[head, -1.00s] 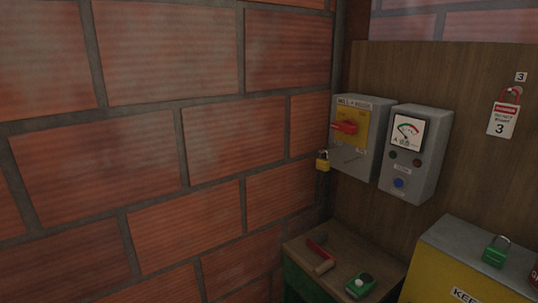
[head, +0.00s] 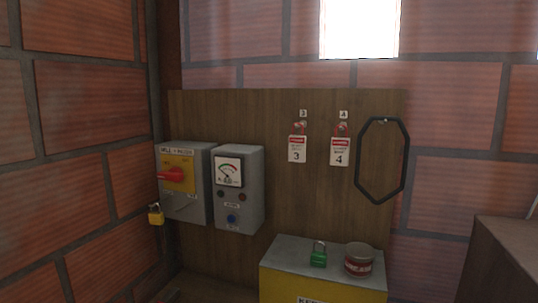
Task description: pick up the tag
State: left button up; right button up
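Two white tags with red tops hang on a brown wooden board (head: 225,112) in the head view. The tag numbered 3 (head: 297,150) hangs at the left and the tag numbered 4 (head: 340,152) at the right, each under a small number label. Both hang apart from each other and nothing touches them. Neither of my grippers shows in this view.
A grey switch box with a red handle (head: 183,180) and a meter box (head: 238,190) are on the board's left. A yellow padlock (head: 155,215) hangs beside them. A green padlock (head: 318,257) and a tin (head: 358,261) stand on a grey-topped yellow box (head: 290,250). A black loop (head: 403,165) hangs right.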

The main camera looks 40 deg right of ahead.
aim_at(297, 143)
jog(key=u, duration=0.75)
jog(key=i, duration=1.25)
jog(key=z, duration=2.05)
